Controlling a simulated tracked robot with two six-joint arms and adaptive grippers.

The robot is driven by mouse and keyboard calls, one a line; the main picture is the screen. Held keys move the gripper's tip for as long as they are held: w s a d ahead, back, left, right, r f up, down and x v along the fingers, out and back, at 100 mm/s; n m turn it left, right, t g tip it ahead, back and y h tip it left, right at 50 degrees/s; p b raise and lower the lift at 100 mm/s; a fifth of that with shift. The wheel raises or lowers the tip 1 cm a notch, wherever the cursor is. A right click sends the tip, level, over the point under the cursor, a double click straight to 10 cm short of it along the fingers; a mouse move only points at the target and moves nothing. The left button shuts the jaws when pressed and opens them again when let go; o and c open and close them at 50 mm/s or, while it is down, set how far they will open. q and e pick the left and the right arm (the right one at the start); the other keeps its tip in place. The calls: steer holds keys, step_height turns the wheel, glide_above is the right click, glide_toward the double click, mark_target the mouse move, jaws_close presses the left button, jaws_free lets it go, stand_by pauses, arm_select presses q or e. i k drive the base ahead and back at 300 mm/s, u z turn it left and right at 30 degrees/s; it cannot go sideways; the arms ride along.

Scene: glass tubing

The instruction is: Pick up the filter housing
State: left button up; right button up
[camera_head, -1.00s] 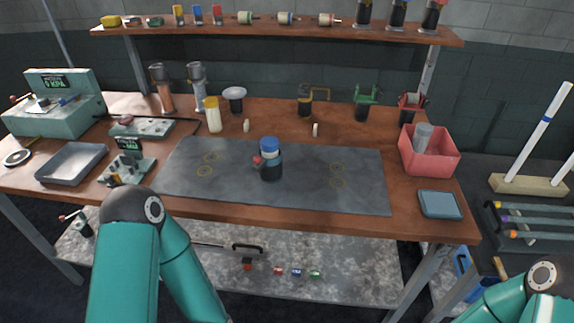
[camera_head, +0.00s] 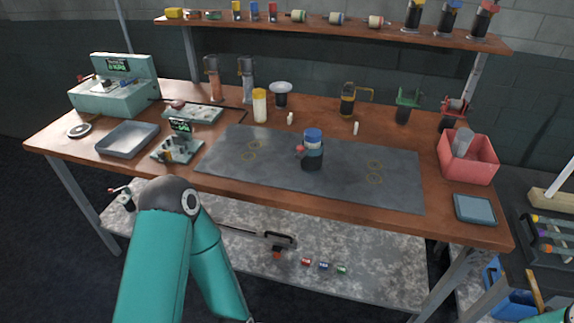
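A dark canister (camera_head: 312,157) with a blue cap stands upright on the grey mat (camera_head: 225,168), in the middle of the bench. A small red knob sticks out on its left side. It is probably the filter housing, but I see no label. My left arm rises at the lower left, in front of the bench, and its gripper is below the frame. Only a sliver of my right arm shows at the bottom right corner, and its gripper is out of view. Nothing touches the canister.
A red bin (camera_head: 467,160) and a blue-grey pad (camera_head: 474,209) are at the right. A metal tray (camera_head: 128,139) and a teal gauge box (camera_head: 112,92) are at the left. Bottles and fittings line the back under a shelf (camera_head: 330,27). The mat around the canister is clear.

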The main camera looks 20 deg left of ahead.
mark_target(308, 159)
steer(key=k, duration=0.65)
steer(key=u, duration=0.6)
steer(key=i, duration=1)
steer(key=u, duration=0.1)
